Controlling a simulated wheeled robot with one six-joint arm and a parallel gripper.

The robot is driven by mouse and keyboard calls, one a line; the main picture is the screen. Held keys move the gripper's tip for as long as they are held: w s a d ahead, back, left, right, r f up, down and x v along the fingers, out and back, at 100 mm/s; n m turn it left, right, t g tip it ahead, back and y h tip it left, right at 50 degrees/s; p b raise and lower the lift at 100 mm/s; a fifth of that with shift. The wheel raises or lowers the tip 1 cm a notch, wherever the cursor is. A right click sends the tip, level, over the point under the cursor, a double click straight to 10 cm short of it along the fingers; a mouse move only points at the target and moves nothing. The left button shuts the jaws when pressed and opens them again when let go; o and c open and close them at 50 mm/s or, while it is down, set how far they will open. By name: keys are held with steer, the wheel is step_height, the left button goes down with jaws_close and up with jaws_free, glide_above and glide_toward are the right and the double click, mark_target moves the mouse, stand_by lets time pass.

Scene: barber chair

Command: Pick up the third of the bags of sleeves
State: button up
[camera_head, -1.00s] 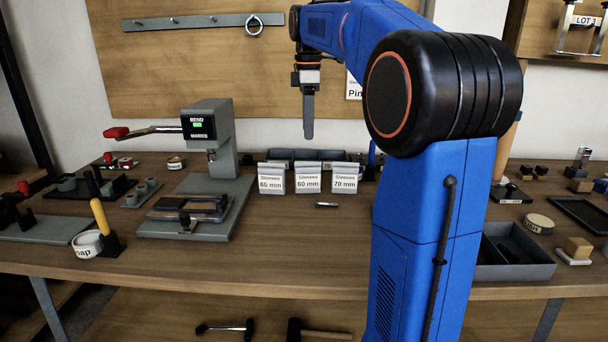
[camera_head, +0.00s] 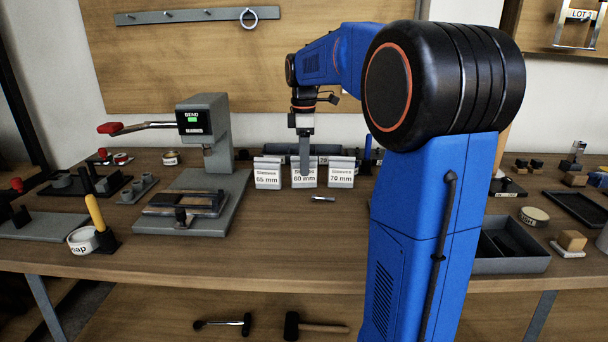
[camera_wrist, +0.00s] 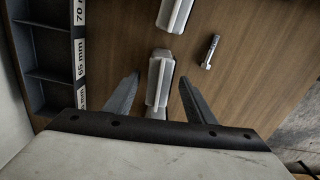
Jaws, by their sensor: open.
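Three white bags of sleeves stand upright in a row on the bench in the head view: 65 mm (camera_head: 267,180) at left, 60 mm (camera_head: 304,181) in the middle, 70 mm (camera_head: 340,180) at right. My gripper (camera_head: 305,168) points down over the middle bag, and a finger covers part of its label. In the wrist view my open fingers (camera_wrist: 159,77) lie on either side of that middle bag (camera_wrist: 158,88), with gaps to both. The 70 mm bag (camera_wrist: 174,12) is at the top edge. Another pale bag is mostly hidden below.
A dark compartment tray (camera_wrist: 60,67) with size labels stands just behind the bags. A grey bending press (camera_head: 205,135) stands to the left.

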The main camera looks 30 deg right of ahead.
steer(key=shift+d+f, duration=0.1)
steer(key=shift+f, duration=2.25)
steer(key=shift+c, duration=0.6)
steer(key=c, duration=1.1)
step_height(320, 180, up, 10)
steer(key=shift+f, duration=0.15)
steer(key=shift+r, duration=0.2)
